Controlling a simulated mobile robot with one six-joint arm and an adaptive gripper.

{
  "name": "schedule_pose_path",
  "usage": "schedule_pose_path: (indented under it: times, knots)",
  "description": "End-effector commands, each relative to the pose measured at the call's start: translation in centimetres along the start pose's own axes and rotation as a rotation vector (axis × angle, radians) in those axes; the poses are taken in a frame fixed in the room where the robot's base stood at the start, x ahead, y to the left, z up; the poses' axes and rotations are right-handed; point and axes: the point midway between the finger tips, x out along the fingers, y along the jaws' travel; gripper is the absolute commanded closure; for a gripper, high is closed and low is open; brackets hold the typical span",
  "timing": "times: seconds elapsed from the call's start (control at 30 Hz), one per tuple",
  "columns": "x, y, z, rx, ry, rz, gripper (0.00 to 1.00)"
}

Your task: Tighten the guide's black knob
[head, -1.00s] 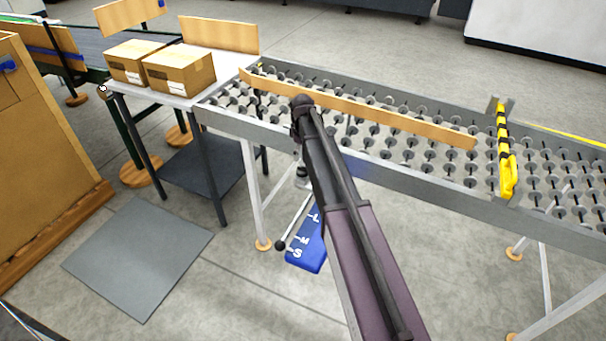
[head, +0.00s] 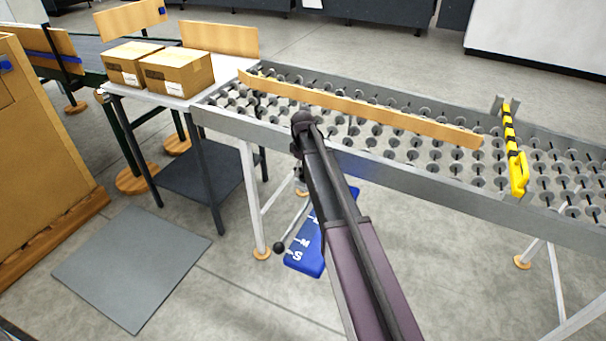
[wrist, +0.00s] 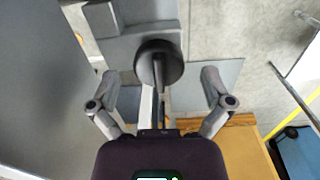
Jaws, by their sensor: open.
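In the wrist view, a round black knob (wrist: 158,60) on a stem lies between the two spread fingers of my gripper (wrist: 159,78). There is a gap on each side of it, and I cannot tell its depth from the fingertips. The fingers are open and hold nothing. In the head view, my arm hides most of my gripper and the knob. A long wooden guide bar (head: 370,111) lies along the conveyor (head: 400,178) beyond my arm.
A lever with a black ball (head: 279,247) stands by a blue S-M-L plate (head: 304,262) below the conveyor. Two cartons (head: 178,75) sit on a table at the left. A yellow piece (head: 517,172) crosses the conveyor at right. Grey mat (head: 132,268) lies on clear floor.

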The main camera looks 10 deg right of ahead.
Motion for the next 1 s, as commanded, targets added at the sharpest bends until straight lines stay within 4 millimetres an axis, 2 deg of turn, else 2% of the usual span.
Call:
schedule_pose_path:
  times: [0.1, 0.5, 0.53, 0.57, 0.8, 1.0]
  knots:
    - [0.55, 0.01, 0.00, 0.000, 0.000, 0.000, 0.00]
    - [0.61, 0.01, 0.00, 0.000, 0.000, 0.000, 0.00]
    - [0.61, 0.01, 0.00, 0.000, 0.000, 0.000, 0.03]
    - [0.61, 0.00, 0.00, 0.000, 0.000, 0.000, 0.12]
    - [0.62, -0.02, 0.00, 0.000, 0.000, 0.000, 0.82]
    - [0.64, -0.04, 0.07, 0.001, -0.001, -0.001, 0.82]
